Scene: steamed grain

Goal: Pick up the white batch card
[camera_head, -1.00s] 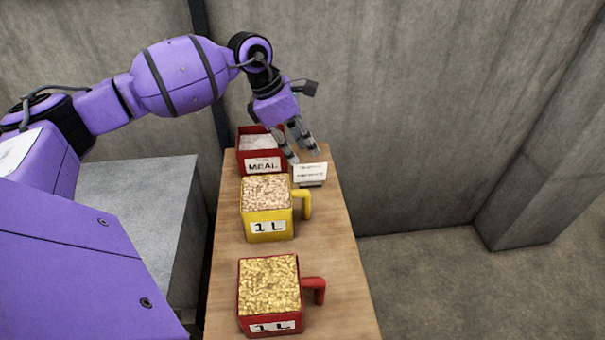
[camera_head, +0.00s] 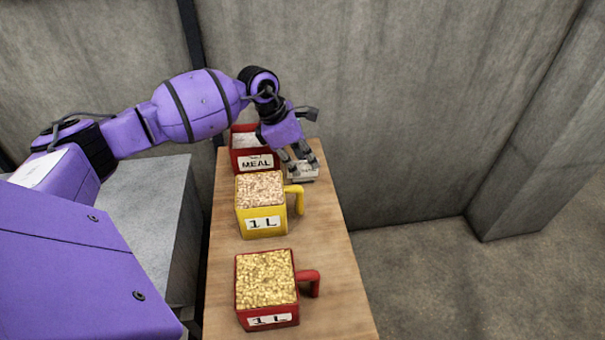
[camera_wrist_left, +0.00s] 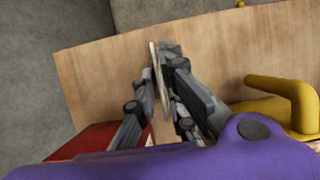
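The white batch card (camera_head: 304,172) stands near the far right edge of the wooden table, beside the red MEAL box. In the left wrist view the card (camera_wrist_left: 158,80) shows nearly edge-on between my left gripper's fingers. My left gripper (camera_head: 299,157) points down over the card, its fingers astride it and partly covering it in the head view. The fingers (camera_wrist_left: 160,82) are still apart, close to the card's faces; whether either touches it is not clear. My right gripper is not in view.
The red MEAL box (camera_head: 254,162) is just left of the card. A yellow 1 L measure (camera_head: 262,223) with its handle (camera_head: 295,198) stands nearer, then a red 1 L measure (camera_head: 268,320). The wooden table (camera_head: 335,270) is bare along its right side. A concrete wall (camera_head: 420,120) rises behind.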

